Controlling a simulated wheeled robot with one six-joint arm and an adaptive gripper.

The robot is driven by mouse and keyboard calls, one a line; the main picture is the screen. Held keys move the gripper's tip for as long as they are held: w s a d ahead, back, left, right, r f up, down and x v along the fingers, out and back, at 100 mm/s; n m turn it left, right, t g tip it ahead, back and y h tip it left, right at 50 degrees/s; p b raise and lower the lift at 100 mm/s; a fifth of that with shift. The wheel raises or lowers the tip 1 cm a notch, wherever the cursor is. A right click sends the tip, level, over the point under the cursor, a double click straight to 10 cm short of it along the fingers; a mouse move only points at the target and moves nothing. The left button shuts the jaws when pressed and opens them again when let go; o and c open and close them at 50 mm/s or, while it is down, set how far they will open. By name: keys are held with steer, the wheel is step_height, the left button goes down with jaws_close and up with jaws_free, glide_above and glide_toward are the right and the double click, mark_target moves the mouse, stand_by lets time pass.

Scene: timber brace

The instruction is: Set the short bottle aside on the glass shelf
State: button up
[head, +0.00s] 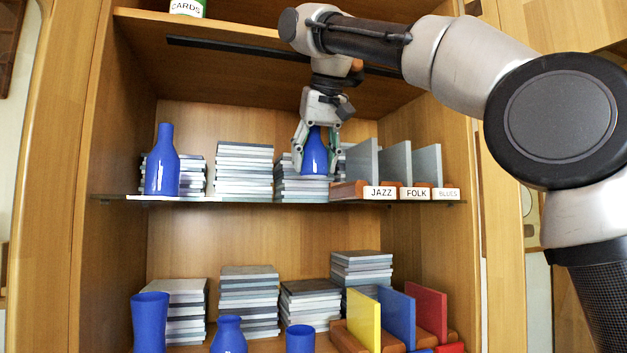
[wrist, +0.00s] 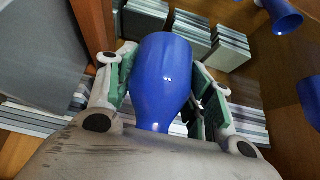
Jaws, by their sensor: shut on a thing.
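My gripper (head: 316,135) is shut on the short blue bottle (head: 315,157). It holds the bottle about upright by its upper part, with the base down. The bottle hangs a little above the glass shelf (head: 235,199), in front of a stack of grey cases. In the wrist view, the bottle (wrist: 163,80) sits between the two green-padded fingers (wrist: 160,92), its wide end pointing away from my palm. Its neck is mostly hidden by the gripper.
A tall blue bottle (head: 162,170) stands at the left of the glass shelf. Grey dividers (head: 397,163) with JAZZ, FOLK and BLUES labels stand close on the right. Below are blue vessels (head: 150,320), case stacks and coloured dividers (head: 395,318). A wooden shelf (head: 220,32) is overhead.

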mark_target(314, 176)
steer(key=shift+f, duration=1.95)
steer(key=shift+w+f, duration=0.2)
steer(key=shift+f, duration=0.15)
steer(key=shift+f, duration=0.1)
steer(key=o, duration=1.1)
steer(key=shift+o, duration=0.2)
steer(key=shift+s+r, duration=0.1)
steer(key=shift+r, duration=0.2)
steer(key=v, duration=1.1)
steer(key=shift+s+r, duration=0.15)
steer(key=shift+r, duration=0.15)
